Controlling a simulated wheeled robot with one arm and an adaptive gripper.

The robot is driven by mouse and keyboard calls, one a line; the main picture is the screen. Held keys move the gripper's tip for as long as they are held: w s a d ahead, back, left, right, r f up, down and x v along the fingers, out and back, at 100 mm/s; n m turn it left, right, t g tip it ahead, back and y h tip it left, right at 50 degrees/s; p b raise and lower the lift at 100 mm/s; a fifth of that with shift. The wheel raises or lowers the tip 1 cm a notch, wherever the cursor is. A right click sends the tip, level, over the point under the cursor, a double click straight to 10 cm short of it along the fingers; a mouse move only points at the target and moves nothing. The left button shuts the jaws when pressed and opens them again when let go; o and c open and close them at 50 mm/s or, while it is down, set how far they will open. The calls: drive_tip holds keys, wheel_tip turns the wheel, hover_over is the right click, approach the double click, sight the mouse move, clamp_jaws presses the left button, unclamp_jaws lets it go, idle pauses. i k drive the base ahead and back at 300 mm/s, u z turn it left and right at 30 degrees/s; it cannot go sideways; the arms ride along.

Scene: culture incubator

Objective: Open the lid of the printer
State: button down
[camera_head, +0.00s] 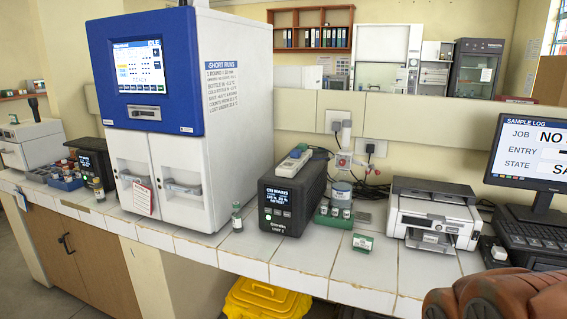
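The printer (436,212) stands on the white tiled bench, right of centre. It is a white and grey box with a dark flat lid (434,187) on top, and the lid looks shut. Its front has a small control panel and an opening with a tray below it. My gripper is not in view, so its place relative to the printer cannot be told.
A monitor (530,150) and keyboard (535,232) stand right of the printer. A black power unit (291,199), small vials and cables are to its left.

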sight(434, 211)
drive_tip(key=k, duration=1.25)
drive_tip(key=u, duration=0.9)
drive_tip(key=i, duration=1.4)
drive_tip(key=z, duration=0.6)
drive_tip(key=i, duration=0.5)
drive_tip(key=z, duration=0.35)
